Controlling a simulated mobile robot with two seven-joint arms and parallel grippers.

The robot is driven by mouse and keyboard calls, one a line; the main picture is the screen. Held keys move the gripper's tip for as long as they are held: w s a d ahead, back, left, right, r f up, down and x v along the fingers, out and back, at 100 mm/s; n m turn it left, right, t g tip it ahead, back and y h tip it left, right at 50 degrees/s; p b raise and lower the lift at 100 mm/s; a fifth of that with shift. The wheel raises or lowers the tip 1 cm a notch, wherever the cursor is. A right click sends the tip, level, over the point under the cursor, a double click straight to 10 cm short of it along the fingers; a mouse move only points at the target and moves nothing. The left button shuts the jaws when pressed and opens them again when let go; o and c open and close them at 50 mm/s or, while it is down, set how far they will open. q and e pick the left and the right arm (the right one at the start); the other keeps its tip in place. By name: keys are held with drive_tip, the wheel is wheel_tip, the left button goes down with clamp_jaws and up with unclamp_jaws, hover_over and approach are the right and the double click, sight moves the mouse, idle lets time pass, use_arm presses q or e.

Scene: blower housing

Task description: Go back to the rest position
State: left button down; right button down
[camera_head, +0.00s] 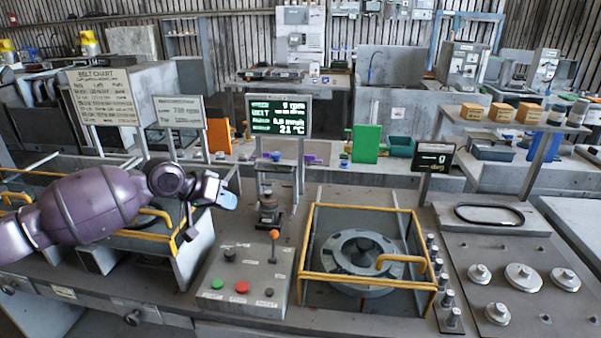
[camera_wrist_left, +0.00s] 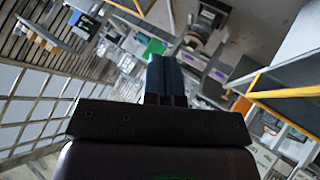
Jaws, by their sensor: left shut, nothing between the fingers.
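My left arm, purple, comes in from the left in the head view, above the left part of the bench. Its gripper (camera_head: 226,198) is shut and empty, with its blue fingers pointing right. It hangs in the air above and left of the control box with the orange-knobbed lever (camera_head: 275,247). In the left wrist view the two dark blue fingers (camera_wrist_left: 165,75) lie together with nothing between them. My right gripper is in neither view.
A yellow-framed guard (camera_head: 412,284) surrounds a round housing (camera_head: 345,262) on the bench. Another yellow-edged guard lies under my left arm. A lit display (camera_head: 278,116) and a belt chart board (camera_head: 103,95) stand behind. Metal pulleys (camera_head: 523,277) and a black belt (camera_head: 489,214) lie at right.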

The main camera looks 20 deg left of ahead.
use_arm(q)
drive_tip(key=s+d+f+m+g+y, duration=0.1)
drive_tip(key=s+d+f+m, duration=0.1)
drive_tip(key=s+d+f, duration=0.5)
drive_tip(key=s+d+f+m+g, duration=0.1)
drive_tip(key=s+d+f, duration=0.4)
drive_tip(key=s+f, duration=0.4)
drive_tip(key=s+n+g+y, duration=0.2)
drive_tip(key=s+y, duration=0.3)
drive_tip(key=s, duration=1.2)
drive_tip(key=w+f+t+b, duration=0.1)
drive_tip(key=w+f+t, duration=0.2)
drive_tip(key=f, duration=0.3)
drive_tip(key=w+f+t, duration=0.4)
drive_tip(key=f, duration=0.3)
drive_tip(key=shift+a+t+b, duration=0.2)
drive_tip(key=shift+t+b, duration=0.1)
drive_tip(key=shift+b, duration=0.05)
